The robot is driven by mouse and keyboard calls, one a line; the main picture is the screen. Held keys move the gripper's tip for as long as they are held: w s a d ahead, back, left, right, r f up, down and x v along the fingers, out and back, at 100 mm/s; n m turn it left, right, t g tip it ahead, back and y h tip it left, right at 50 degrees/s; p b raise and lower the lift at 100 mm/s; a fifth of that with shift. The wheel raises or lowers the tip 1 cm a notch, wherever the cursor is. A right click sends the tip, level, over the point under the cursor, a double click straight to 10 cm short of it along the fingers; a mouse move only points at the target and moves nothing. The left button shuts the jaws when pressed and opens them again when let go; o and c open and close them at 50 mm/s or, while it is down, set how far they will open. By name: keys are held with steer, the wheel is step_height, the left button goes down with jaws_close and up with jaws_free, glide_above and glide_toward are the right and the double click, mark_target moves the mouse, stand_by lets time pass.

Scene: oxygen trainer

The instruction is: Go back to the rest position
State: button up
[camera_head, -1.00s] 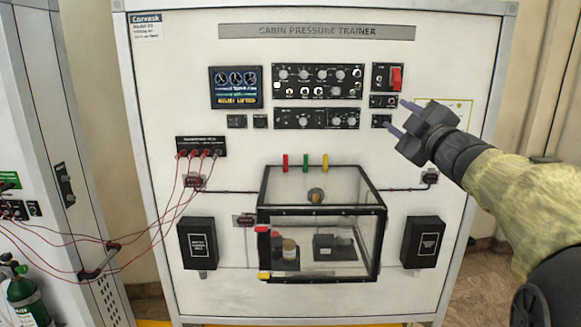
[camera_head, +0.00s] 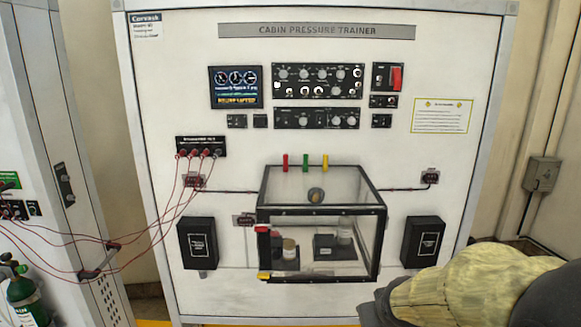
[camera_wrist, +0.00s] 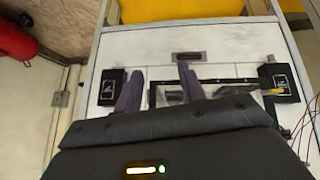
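My gripper (camera_wrist: 160,84) shows in the wrist view with its two purple-grey fingers apart and nothing between them. Beyond the fingers, the white trainer panel appears turned over. In the head view my arm is low at the right edge, and the fingers are not visible there. The cabin pressure trainer (camera_head: 180,110) stands upright ahead. Its red switch (camera_head: 397,77) is at the upper right of the panel. The display (camera_head: 236,87) is lit, with small lettering that I cannot read surely.
A clear box with a black frame (camera_head: 318,281) juts from the panel's lower middle. Black boxes flank it at left (camera_head: 198,243) and right (camera_head: 423,241). Red cables (camera_head: 172,200) run to a cabinet at the left, with a green cylinder (camera_head: 24,300) below.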

steer(key=s+a+f+g, duration=0.1)
steer(key=s+f+g, duration=0.1)
steer(key=s, duration=0.3)
steer(key=s+a+f+m+g, duration=0.1)
steer(key=s+a+f+g, duration=0.1)
steer(key=s+f, duration=0.2)
steer(key=shift+s+a+f+y, duration=0.25)
steer(key=shift+s+f+y, duration=0.15)
steer(key=shift+s, duration=0.65)
steer(key=shift+c, duration=0.4)
steer(key=shift+w, duration=0.1)
